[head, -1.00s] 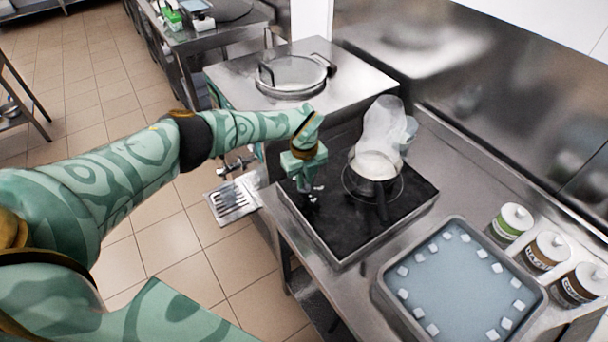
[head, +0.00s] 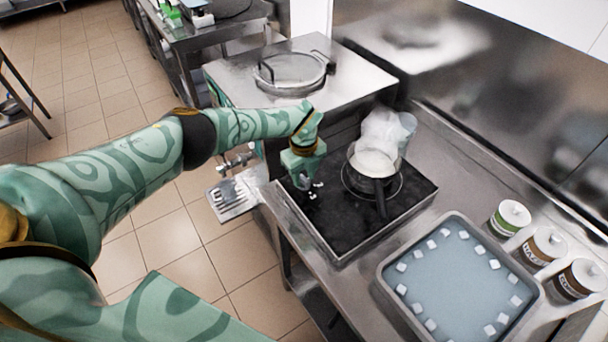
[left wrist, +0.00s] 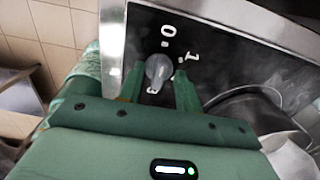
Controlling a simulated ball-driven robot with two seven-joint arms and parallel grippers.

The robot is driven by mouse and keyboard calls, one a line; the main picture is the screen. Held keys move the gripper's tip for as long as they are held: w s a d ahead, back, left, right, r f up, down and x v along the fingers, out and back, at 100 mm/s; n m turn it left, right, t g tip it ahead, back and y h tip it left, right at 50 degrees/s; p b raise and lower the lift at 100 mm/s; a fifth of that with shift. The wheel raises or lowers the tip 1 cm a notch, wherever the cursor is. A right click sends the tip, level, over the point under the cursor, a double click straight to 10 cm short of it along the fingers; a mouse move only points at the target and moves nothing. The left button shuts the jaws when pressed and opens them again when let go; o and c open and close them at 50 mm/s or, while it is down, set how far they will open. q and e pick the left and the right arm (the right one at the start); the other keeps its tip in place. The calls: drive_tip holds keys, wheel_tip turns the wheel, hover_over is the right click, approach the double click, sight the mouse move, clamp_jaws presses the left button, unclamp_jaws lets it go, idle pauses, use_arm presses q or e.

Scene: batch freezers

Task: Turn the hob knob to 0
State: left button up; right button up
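The grey hob knob (left wrist: 158,68) shows in the left wrist view on the black hob top, with white marks 0 and 1 beside it and another mark partly hidden below it. Its narrow end points down in that view, away from the 0. My right gripper is out of view.
A steaming pot (head: 374,165) stands on the hob just right of my left gripper, its handle pointing toward the front. A tray of bluish liquid with white cubes (head: 388,268) and several labelled tubs (head: 510,217) are to the right. A lidded steel machine (head: 350,85) stands behind.

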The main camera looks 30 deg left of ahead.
sight(304, 177)
use_arm(q)
wheel_tip(304, 177, up, 6)
drive_tip(key=shift+f+p, duration=0.1)
drive_tip(key=shift+p, duration=0.75)
wheel_tip(304, 177, up, 10)
drive_tip(key=shift+r, duration=0.25)
